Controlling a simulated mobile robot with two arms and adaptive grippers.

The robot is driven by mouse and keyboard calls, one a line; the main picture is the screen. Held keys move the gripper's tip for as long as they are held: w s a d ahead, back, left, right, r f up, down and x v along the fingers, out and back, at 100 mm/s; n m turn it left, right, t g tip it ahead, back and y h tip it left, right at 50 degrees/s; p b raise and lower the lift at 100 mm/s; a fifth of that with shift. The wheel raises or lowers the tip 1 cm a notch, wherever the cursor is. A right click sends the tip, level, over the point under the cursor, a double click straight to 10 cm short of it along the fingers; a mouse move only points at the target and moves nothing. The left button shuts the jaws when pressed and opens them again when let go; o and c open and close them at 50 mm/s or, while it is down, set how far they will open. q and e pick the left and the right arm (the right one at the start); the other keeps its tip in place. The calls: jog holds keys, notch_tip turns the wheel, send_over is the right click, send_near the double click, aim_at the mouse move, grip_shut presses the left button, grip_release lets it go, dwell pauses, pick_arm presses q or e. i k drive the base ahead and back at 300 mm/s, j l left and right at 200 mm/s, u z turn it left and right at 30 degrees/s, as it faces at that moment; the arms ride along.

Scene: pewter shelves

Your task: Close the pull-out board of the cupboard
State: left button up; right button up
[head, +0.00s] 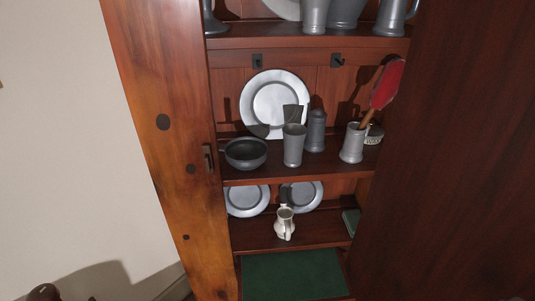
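The wooden cupboard (218,240) stands open in the head view. At its bottom, a board with a dark green top (292,274) and a reddish wooden rim lies below the lowest visible shelf. It looks pulled out toward me, and its front edge is at or below the bottom of the picture, so how far it sticks out is hard to tell.
A white jug (284,223) stands on the shelf above the board, with plates behind it. A bowl (246,153), cups and a red-ended paddle (387,84) are higher up. A large dark wooden panel (450,160) fills the right side. The green top is bare.

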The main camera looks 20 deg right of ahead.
aim_at(319, 274)
jog(key=z, duration=1.1)
